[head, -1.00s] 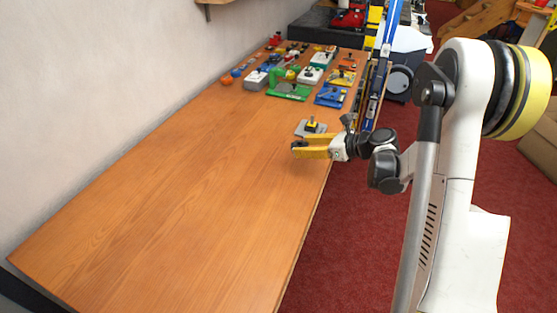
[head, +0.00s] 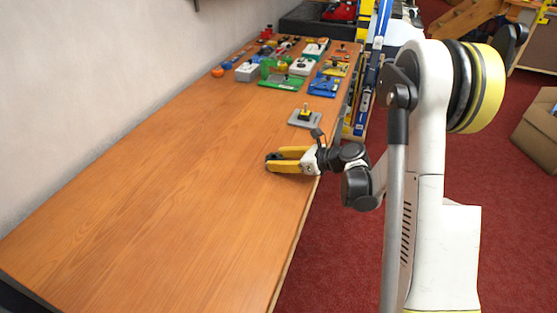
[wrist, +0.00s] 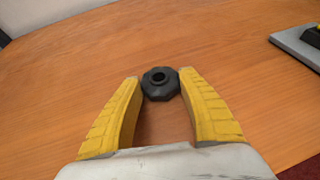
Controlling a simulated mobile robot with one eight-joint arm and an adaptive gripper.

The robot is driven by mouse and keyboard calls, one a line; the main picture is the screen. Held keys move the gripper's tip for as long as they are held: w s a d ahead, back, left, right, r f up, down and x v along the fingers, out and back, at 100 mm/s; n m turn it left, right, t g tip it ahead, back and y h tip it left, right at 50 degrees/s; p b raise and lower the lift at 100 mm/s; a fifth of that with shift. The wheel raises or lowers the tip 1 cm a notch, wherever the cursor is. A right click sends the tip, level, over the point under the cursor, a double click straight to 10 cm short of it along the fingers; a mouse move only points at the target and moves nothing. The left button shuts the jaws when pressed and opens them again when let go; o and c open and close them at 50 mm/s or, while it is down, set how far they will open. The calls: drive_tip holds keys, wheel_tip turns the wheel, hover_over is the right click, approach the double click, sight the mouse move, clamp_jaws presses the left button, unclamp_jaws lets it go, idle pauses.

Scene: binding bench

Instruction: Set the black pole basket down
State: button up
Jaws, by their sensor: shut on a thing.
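The black pole basket (wrist: 160,84) is a small dark ring-shaped piece with a hole in its middle. In the wrist view it sits between the tips of my gripper's yellow fingers, which touch it on both sides. My gripper (head: 268,163) is shut on it, low over the wooden table (head: 150,210) near its right edge. In the head view the basket (head: 272,157) is only a small dark spot at the fingertips. I cannot tell whether its underside touches the table.
A grey plate with a yellow and black piece (head: 305,116) lies just beyond my gripper. Several colourful devices, among them a green one (head: 281,80) and a blue one (head: 323,85), crowd the far end. The near and left table surface is clear.

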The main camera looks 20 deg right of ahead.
drive_tip(key=shift+f, duration=0.15)
drive_tip(key=o, duration=0.9)
